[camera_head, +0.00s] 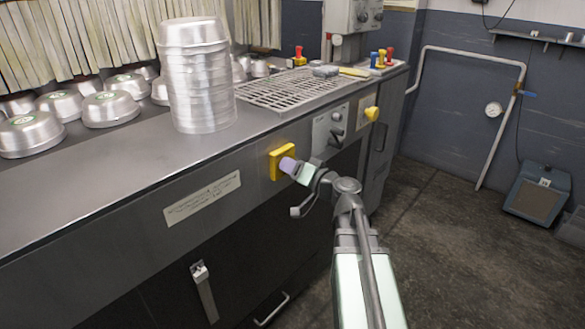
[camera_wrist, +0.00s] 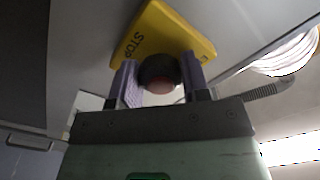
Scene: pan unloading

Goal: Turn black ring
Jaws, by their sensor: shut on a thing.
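The black ring (camera_wrist: 148,72) surrounds a dull red button (camera_wrist: 160,86) on a yellow plate (camera_wrist: 165,32) marked STOP in the wrist view. In the head view the plate (camera_head: 276,161) sits on the counter's front panel, and my gripper hides the ring and button. My gripper (camera_wrist: 162,74) has its two purple fingers on either side of the ring and is shut on it. In the head view my gripper (camera_head: 289,165) reaches the plate from the right.
A tall stack of metal pans (camera_head: 198,85) stands on the counter (camera_head: 120,165) above the plate, with more pans (camera_head: 110,107) behind. The floor (camera_head: 450,240) at right is open.

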